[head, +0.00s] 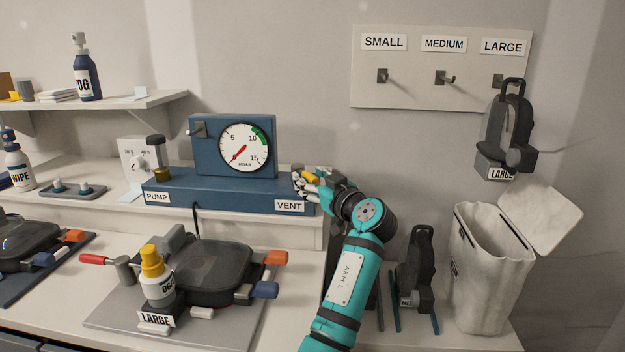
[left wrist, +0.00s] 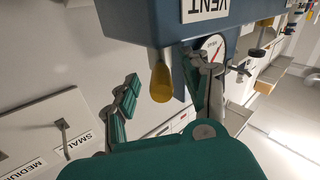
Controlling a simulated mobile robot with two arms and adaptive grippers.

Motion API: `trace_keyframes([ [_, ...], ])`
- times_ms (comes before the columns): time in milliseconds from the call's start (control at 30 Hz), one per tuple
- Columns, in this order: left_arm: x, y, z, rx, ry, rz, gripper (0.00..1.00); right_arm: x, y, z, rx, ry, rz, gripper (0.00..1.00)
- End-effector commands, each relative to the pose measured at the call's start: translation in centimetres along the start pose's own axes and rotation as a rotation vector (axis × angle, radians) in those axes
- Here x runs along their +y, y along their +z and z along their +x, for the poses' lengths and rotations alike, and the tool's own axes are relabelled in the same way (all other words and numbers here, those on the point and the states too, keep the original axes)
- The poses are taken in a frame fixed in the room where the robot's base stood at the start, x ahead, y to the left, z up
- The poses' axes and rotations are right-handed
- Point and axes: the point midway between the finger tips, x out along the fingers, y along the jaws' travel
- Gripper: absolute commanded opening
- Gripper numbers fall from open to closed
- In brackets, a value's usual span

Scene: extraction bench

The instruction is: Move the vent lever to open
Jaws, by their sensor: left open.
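The yellow vent lever (head: 311,176) is at the right end of the blue pump unit (head: 225,192), above the VENT label (head: 290,206). In the left wrist view the lever (left wrist: 160,80) sticks out beside the blue housing (left wrist: 150,22). My left gripper (head: 308,186) is at that end of the unit, partly hiding the lever. In the left wrist view the left gripper (left wrist: 162,82) is open, with one finger on each side of the lever. I cannot tell whether a finger touches it. My right gripper is not in view.
The dial gauge (head: 244,147) stands on the unit with its red needle at the lower left. A black pump knob (head: 155,141) is at the left end. A dark LARGE device (head: 508,130) hangs at the right, above a pale bin (head: 487,270). A grey tray (head: 235,328) is in front.

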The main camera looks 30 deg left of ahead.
Motion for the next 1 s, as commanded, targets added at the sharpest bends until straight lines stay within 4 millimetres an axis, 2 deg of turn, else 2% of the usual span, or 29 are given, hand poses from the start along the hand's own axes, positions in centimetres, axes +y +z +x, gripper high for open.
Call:
trace_keyframes([
  [167, 0.0, 0.0, -0.1, 0.001, 0.001, -0.001, 0.48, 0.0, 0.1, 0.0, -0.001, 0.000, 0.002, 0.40],
  [267, 0.1, 0.0, -0.8, 0.000, 0.003, -0.001, 0.48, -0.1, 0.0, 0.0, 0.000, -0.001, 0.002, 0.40],
  [500, 0.0, 0.0, -4.8, -0.001, 0.003, -0.001, 0.48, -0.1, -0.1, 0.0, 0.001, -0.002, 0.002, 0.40],
  [700, 0.0, -0.1, -7.2, 0.000, 0.001, -0.002, 0.48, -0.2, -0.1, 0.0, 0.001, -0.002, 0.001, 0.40],
  [1000, 0.0, -0.1, -7.6, 0.001, 0.000, -0.001, 0.48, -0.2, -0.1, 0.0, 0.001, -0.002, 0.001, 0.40],
])
